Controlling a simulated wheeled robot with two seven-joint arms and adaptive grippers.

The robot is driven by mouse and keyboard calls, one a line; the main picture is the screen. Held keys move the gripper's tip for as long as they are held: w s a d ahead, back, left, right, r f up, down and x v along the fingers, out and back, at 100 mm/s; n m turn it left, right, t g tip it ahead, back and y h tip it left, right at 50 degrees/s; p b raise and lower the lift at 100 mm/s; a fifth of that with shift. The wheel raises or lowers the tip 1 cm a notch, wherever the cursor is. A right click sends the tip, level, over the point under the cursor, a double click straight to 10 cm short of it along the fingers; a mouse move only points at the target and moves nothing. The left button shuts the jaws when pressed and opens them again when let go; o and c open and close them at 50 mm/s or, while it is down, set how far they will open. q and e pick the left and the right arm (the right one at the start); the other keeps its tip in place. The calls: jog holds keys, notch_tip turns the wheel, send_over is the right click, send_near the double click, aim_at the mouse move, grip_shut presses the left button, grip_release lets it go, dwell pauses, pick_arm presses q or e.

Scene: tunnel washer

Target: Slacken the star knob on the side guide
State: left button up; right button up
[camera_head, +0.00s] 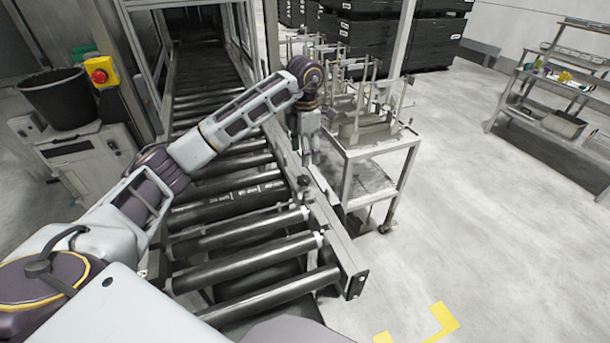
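The side guide (334,236) is a grey metal rail along the right edge of the roller conveyor. A small dark knob (304,181) stands on the rail; its star shape is too small to make out. My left arm reaches across the rollers from the left. My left gripper (311,161) points down just above and beside the knob. I cannot tell whether it touches the knob or whether its fingers are open or shut. My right gripper is out of view.
A metal cart (378,158) with upright fixtures stands close to the right of the guide. Black rollers (245,247) fill the conveyor. A yellow box with a red button (99,75) and a black bucket (60,99) are at left. A shelf (560,78) stands far right; the floor before it is clear.

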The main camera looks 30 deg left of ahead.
aim_at(305, 178)
pick_arm(q)
jog(key=shift+f+p, duration=0.7)
jog(key=shift+f, duration=4.25)
jog(key=shift+c, duration=0.5)
jog(key=c, duration=0.9)
